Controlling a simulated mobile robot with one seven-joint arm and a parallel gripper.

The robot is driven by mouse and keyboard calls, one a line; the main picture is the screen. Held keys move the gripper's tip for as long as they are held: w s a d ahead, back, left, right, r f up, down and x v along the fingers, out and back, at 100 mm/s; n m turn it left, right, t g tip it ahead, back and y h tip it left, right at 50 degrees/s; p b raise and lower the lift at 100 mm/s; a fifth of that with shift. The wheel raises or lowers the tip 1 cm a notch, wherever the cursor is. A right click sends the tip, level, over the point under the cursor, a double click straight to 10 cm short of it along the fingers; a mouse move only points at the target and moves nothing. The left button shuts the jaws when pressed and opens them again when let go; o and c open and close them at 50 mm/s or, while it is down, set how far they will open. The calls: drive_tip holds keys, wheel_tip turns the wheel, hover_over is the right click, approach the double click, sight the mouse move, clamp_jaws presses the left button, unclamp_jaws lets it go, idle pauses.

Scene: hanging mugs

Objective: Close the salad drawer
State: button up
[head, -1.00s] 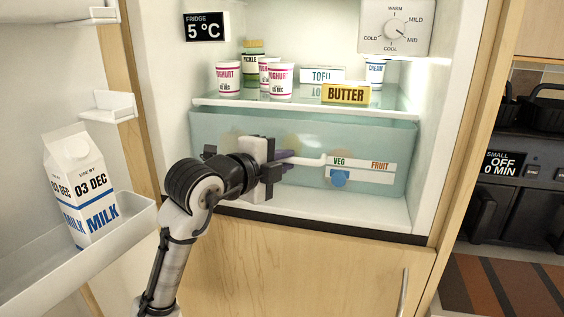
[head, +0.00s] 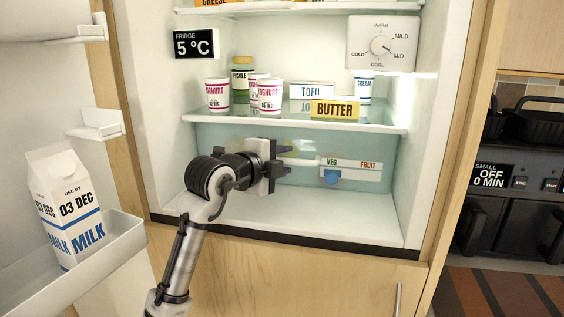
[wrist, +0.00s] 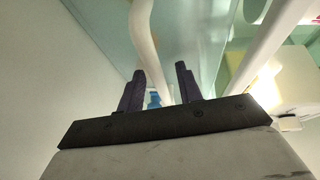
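The salad drawer (head: 388,147) is a translucent teal box at the bottom of the fridge. It sits far back under the glass shelf, and its left part is hidden by my arm. Its front carries a white VEG/FRUIT label strip (head: 368,163) with a blue slider (head: 331,177). My gripper (head: 290,160) is at the left-centre of the drawer front. In the wrist view my gripper (wrist: 160,68) has its two purple fingers apart. The white drawer handle (wrist: 145,40) shows between them, with clear gaps; I cannot tell whether they touch it.
A glass shelf (head: 200,117) above holds yoghurts, tofu, cream and butter (head: 334,109). Bare white fridge floor (head: 330,213) lies before the drawer. The open fridge door at left carries a milk carton (head: 68,207) in its rack.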

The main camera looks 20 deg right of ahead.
drive_tip(key=shift+s+a, duration=0.15)
drive_tip(key=b+v, duration=0.1)
drive_tip(key=v, duration=1.2)
drive_tip(key=shift+s+a+r, duration=0.2)
drive_tip(key=shift+a, duration=0.05)
